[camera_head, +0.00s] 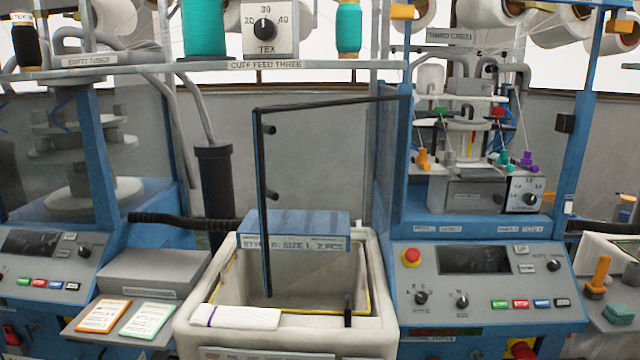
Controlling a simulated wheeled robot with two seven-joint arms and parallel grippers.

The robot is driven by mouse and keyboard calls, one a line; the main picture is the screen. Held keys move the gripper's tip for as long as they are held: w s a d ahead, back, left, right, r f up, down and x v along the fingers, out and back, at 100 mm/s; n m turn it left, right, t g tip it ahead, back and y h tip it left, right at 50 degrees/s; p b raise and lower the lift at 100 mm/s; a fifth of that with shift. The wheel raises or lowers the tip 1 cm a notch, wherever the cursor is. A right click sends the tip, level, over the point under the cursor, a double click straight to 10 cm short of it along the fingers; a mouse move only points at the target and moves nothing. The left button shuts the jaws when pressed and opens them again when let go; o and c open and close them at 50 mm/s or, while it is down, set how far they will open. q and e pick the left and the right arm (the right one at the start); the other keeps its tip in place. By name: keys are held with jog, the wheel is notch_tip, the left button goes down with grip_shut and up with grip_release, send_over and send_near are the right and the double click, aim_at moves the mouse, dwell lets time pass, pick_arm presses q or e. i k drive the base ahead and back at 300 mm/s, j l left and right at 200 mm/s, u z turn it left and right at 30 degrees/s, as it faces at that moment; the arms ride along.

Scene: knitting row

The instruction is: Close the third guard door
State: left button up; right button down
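The third guard door (262,200) is a clear panel with a thin black frame. It stands open, swung out from the blue post at the left of the right-hand knitting machine (475,180). Its free upright edge is left of the machine, and its lower end shows against the opening of a white bin. A dark block (565,123) sits on the machine's right post (576,150). Neither of my grippers is in view.
The white bin (365,335) stands below the open door, with a folded white cloth (235,317) on its rim. A control panel (487,285) with a red-and-yellow button juts out below the machine opening. Another machine (80,180) stands at the left, with cards on a tray.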

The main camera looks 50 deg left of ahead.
aim_at(259, 129)
jog(key=k+j, duration=0.15)
jog(key=j, duration=0.3)
jog(key=k+j+z, duration=0.1)
jog(key=j, duration=0.35)
jog(key=k+j, duration=0.25)
jog(key=j, duration=0.2)
jog(key=k+j, duration=0.15)
jog(key=j, duration=0.3)
jog(key=k+j+z, duration=0.1)
jog(key=j, duration=0.35)
jog(key=k+j, duration=0.3)
jog(key=j, duration=0.15)
jog(key=k+j+z, duration=0.1)
jog(key=j, duration=0.3)
jog(key=k+j, duration=0.3)
jog(key=j, duration=0.15)
jog(key=i, duration=0.5)
jog(key=k+l+u, duration=0.2)
